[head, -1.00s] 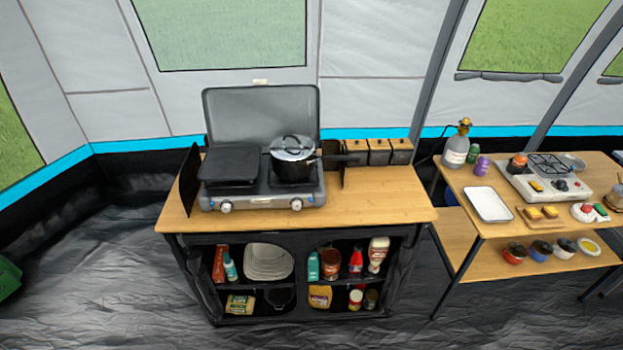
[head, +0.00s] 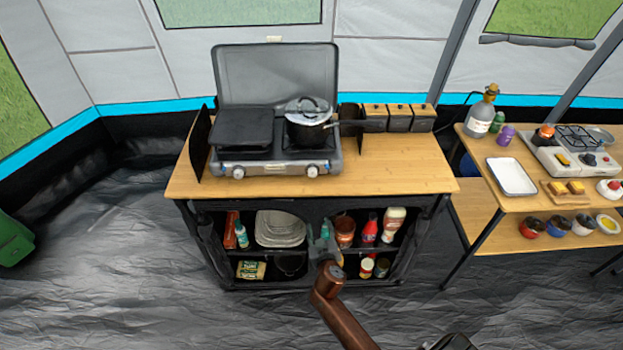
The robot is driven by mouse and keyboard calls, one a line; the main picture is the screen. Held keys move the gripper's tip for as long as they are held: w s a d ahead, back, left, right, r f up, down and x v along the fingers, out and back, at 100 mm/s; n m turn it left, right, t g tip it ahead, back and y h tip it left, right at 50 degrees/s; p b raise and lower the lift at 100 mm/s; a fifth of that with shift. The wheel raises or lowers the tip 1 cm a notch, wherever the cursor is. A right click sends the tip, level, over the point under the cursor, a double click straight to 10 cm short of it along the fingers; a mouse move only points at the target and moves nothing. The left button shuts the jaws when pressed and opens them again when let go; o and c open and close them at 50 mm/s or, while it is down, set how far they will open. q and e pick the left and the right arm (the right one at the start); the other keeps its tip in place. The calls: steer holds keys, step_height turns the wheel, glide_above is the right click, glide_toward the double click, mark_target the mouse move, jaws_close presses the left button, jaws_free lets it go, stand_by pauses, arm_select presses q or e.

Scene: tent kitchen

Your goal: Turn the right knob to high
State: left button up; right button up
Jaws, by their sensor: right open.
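The two-burner camping stove (head: 275,155) stands on the wooden counter with its lid up. Its right knob (head: 312,171) and left knob (head: 239,173) are on the front panel. A pot with a lid (head: 306,122) sits on the right burner, its handle pointing right. A dark griddle plate (head: 241,138) covers the left burner. My right gripper (head: 323,232) is open and empty. It shows below the counter's front edge, in front of the shelves, apart from the knob. My left gripper is not in view.
The wooden counter (head: 405,172) is clear to the right of the stove. Several canisters (head: 398,116) stand at its back. Shelves below hold plates (head: 280,228) and bottles. A side table at right holds a white tray (head: 511,177) and another stove (head: 573,155).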

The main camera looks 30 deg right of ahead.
step_height(320, 180, up, 12)
steer(key=w+d+m+t+h, duration=0.1)
steer(key=m+t+h, duration=0.1)
glide_toward(312, 175)
steer(key=shift+w+d+f+t, duration=0.45)
steer(key=shift+d+f, duration=0.1)
steer(key=shift+d, duration=0.1)
steer(key=x, duration=0.6)
steer(key=shift+w+r+b, duration=0.1)
steer(key=shift+w+b, duration=0.2)
steer(key=shift+w, duration=0.1)
steer(key=shift+w+d, duration=0.35)
steer(key=shift+w, duration=0.1)
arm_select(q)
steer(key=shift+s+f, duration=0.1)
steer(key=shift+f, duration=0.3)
arm_select(e)
steer(key=shift+c, duration=0.7)
steer(key=shift+a, duration=0.15)
jaws_close()
